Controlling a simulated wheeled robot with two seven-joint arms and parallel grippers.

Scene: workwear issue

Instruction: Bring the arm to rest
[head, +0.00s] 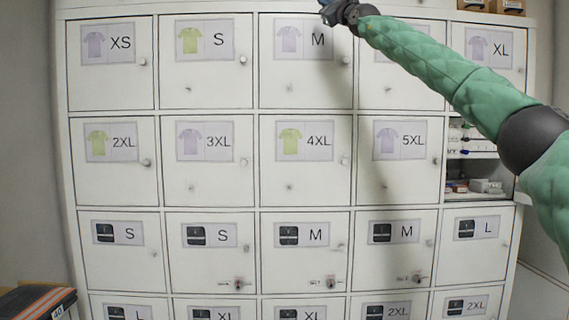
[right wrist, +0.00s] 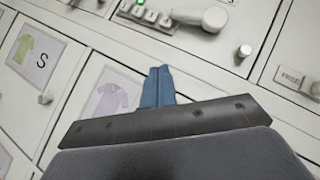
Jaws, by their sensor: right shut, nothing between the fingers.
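My right arm comes in from the right in the head view, raised across the top row of lockers. My right gripper (head: 327,10) is at the top edge, in front of the upper part of the M locker door (head: 306,85). In the right wrist view the blue fingers of the gripper (right wrist: 158,70) are together with nothing between them. They point up the locker front, below a keypad lock with a grey handle (right wrist: 200,17). A shirt label (right wrist: 108,98) is partly hidden behind the gripper. My left gripper is in neither view.
A white locker wall with labelled doors fills the head view. An open compartment (head: 475,185) with small boxes is at the right. Dark folded clothing with an orange stripe (head: 38,302) is at the lower left. Small boxes (head: 492,5) stand on top at the upper right.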

